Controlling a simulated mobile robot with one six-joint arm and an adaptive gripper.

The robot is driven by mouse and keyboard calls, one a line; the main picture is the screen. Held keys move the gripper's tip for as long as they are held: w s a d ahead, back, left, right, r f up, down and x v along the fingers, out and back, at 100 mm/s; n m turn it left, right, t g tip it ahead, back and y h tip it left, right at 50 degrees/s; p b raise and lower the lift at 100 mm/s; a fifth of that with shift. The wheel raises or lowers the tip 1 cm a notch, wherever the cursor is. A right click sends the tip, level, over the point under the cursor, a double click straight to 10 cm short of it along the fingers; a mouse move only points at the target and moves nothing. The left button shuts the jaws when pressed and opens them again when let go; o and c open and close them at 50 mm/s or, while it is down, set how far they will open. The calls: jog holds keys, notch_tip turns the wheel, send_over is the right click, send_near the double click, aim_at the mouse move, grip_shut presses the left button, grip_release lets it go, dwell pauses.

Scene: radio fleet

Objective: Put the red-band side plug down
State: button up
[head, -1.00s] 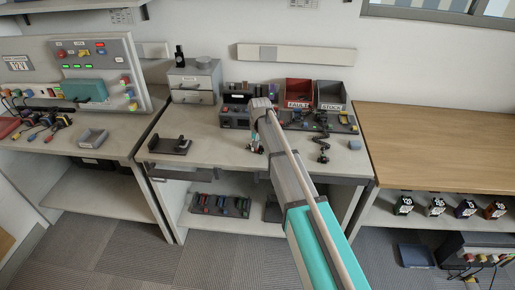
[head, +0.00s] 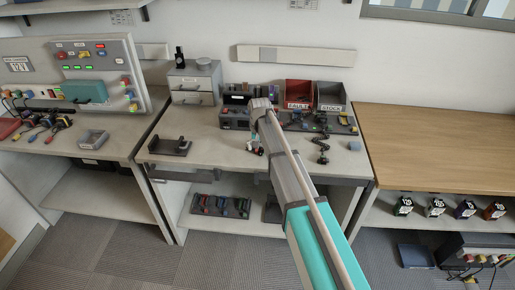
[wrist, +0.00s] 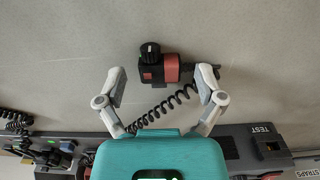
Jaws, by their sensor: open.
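The red-band side plug (wrist: 171,68), a dark block with a red band and a black knob, lies on or just over the grey bench top in the wrist view. I cannot tell whether it touches the surface. My gripper (wrist: 162,74) is open, with one finger on each side of the plug and gaps showing between them. A black coiled cord (wrist: 160,108) passes between the fingers, close to the right fingertip. In the head view my arm hides most of the gripper and the plug.
A dark rack marked TEST (wrist: 262,142) borders the bench in the wrist view. In the head view, red (head: 299,92) and grey (head: 330,95) bins stand at the back. A dark stand (head: 170,147) is at the left. Bare bench lies between it and my arm.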

aim_at(260, 149)
notch_tip(260, 149, up, 12)
jog(key=p, duration=1.1)
jog(key=shift+f, duration=0.2)
jog(key=shift+d, duration=0.1)
dwell(0.4)
jog(key=s+d, duration=2.2)
jog(key=s, duration=0.4)
